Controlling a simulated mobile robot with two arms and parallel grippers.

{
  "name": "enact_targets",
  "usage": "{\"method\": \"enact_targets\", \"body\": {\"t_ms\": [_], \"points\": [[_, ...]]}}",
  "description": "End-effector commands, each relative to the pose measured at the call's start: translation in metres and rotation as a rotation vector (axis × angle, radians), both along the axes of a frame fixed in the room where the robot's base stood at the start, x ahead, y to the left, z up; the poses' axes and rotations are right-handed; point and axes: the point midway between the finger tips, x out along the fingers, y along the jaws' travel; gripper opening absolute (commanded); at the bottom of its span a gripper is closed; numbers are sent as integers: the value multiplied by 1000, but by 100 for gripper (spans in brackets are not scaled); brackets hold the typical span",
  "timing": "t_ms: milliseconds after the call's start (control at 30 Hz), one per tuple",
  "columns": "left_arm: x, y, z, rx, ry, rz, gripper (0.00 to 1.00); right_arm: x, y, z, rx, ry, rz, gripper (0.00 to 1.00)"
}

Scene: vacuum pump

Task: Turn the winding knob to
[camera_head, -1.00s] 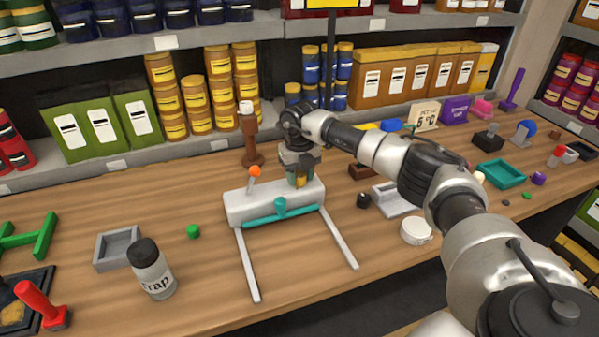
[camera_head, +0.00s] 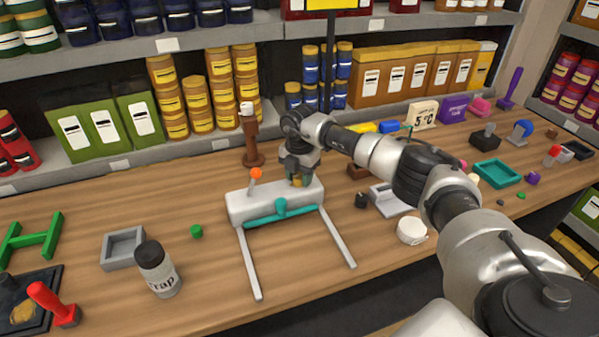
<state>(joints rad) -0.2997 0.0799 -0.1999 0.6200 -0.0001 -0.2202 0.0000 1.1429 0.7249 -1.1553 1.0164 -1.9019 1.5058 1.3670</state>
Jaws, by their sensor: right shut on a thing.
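A white box-shaped device (camera_head: 240,206) stands on the wooden table, with a teal bar (camera_head: 262,218) along its front and two grey rails reaching toward me. An orange-tipped lever (camera_head: 255,174) rises from its top left. My right gripper (camera_head: 299,180) points down at the top right end of the device. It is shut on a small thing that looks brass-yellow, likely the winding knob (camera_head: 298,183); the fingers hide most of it. I cannot read the knob's angle. My left gripper is out of view.
A bottle marked "Trap" (camera_head: 158,271), a grey tray (camera_head: 123,248) and a green piece (camera_head: 196,231) lie left of the device. A brown post (camera_head: 250,140) stands behind it. A black knob (camera_head: 361,200) and a white round tin (camera_head: 411,231) are to the right. Shelves line the back.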

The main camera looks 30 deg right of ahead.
Motion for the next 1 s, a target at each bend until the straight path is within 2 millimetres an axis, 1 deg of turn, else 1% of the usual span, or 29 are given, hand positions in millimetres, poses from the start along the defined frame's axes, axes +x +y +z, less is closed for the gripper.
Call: {"method": "enact_targets", "body": {"t_ms": [33, 300, 500, 700, 1000], "points": [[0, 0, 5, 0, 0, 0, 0, 1, -1, 5, -2, -6, -45, 16], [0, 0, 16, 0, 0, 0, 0, 1, -1, 4, -1, -6, -276, 16], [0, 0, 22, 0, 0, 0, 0, 2, -1, 4, 0, -6, -405, 16], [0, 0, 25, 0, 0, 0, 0, 2, -1, 4, 1, -7, -487, 16], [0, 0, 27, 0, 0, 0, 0, 2, -1, 3, 1, -7, -528, 16]]}}
